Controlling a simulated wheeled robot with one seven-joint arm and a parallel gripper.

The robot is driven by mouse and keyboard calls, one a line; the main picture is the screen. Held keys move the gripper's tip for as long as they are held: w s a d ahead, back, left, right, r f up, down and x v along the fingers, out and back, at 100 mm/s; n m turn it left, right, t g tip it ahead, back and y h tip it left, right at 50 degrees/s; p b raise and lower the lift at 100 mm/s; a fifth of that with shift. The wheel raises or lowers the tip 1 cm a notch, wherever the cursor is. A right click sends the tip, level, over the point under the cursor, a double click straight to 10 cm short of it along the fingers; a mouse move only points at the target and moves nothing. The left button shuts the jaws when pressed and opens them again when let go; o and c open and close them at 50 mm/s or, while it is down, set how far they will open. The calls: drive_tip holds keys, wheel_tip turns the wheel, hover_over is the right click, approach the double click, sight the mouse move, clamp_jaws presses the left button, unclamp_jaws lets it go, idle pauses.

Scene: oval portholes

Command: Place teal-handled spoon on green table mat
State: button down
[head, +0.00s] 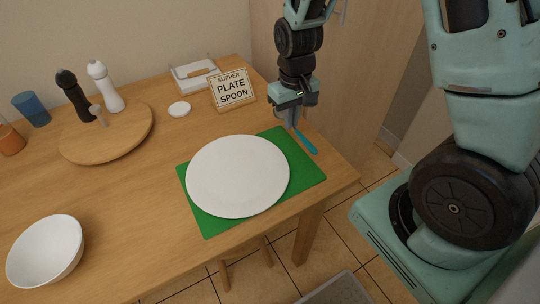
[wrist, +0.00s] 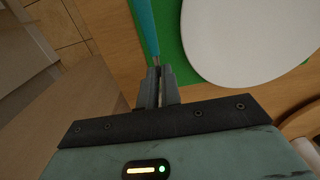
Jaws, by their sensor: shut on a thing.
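The teal-handled spoon (head: 306,143) is held in my gripper (head: 293,122), its teal handle pointing toward the front right, over or beside the right edge of the green table mat (head: 212,223). In the wrist view my gripper (wrist: 158,88) is shut on the spoon's neck, and the teal handle (wrist: 146,25) reaches away along the mat's edge (wrist: 172,40). The spoon's bowl is hidden by the fingers. I cannot tell whether the spoon touches the surface. A large white plate (head: 238,176) lies on the mat and also fills the upper right of the wrist view (wrist: 245,40).
A sign reading "SUPPER PLATE SPOON" (head: 232,90) stands behind the mat, near a small white dish (head: 179,109) and a white tray (head: 193,77). A round wooden board (head: 130,140) holds two mills. A white bowl (head: 45,250) stands front left. The table's right edge is close to my gripper.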

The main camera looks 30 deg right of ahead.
sight(289, 147)
wheel_tip(289, 147, down, 7)
drive_tip(key=shift+f, duration=0.15)
drive_tip(key=shift+f, duration=0.15)
drive_tip(key=c, duration=1.6)
unclamp_jaws()
